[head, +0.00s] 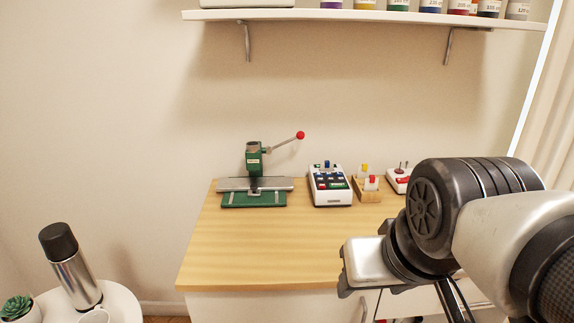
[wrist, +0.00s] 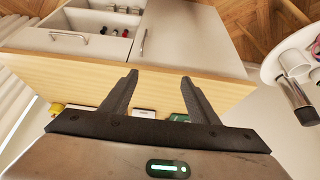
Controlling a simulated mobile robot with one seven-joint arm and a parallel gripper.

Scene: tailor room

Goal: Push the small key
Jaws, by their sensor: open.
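A white keypad box (head: 330,186) with blue, red, green and dark keys stands on the wooden worktop (head: 255,245), right of the middle. Its keys are tiny in the head view, and I cannot tell which one is the small key. My gripper is open and empty; its two dark fingers (wrist: 160,76) are spread apart in the wrist view. In the head view its pale body (head: 368,262) hangs near the worktop's front right, in front of and apart from the keypad box. In the wrist view, the devices behind the fingers are mostly hidden.
A green press (head: 254,165) with a red-knobbed lever stands left of the keypad box. A wooden holder (head: 367,190) and a red-white device (head: 398,180) stand to its right. A wall shelf (head: 350,15) hangs above. An open drawer (wrist: 88,38) shows below. The worktop's front left is clear.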

